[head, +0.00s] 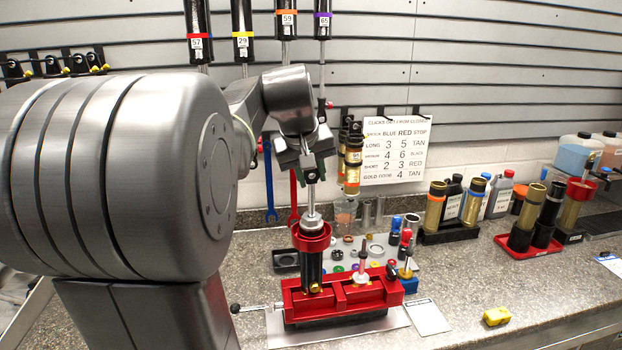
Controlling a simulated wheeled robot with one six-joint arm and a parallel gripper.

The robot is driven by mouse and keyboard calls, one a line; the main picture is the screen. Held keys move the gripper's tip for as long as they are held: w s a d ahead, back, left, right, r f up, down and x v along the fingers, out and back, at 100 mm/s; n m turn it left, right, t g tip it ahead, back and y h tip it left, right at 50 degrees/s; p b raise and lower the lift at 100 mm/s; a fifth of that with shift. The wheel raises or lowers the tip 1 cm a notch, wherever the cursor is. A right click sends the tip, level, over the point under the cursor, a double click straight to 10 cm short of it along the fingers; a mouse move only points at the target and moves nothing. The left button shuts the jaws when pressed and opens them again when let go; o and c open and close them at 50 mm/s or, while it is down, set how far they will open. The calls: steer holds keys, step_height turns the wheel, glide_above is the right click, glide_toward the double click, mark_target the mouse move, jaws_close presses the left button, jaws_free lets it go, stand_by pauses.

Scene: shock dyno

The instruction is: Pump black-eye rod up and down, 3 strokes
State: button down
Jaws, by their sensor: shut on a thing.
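The black-eye rod (312,196) stands upright, with its silver shaft going down into a black shock body with a red collar (311,238). The body is held upright in the red vise (345,297) on the bench. My gripper (310,172) is above the vise, pointing down, shut on the dark top end of the rod. The eye is mostly hidden between the fingers. A length of shaft shows between the gripper and the red collar.
A tray of small parts (430,266) lies behind the vise. Gold and black shock bodies (434,204) and bottles (499,195) stand at the right. Shocks hang on the slatted wall (420,50) above.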

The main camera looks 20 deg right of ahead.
mark_target(311, 195)
steer(key=shift+r, duration=0.45)
steer(key=shift+f+b, duration=2.05)
steer(key=shift+f, duration=1.1)
steer(key=c, duration=1)
jaws_free()
steer(key=shift+r, duration=0.15)
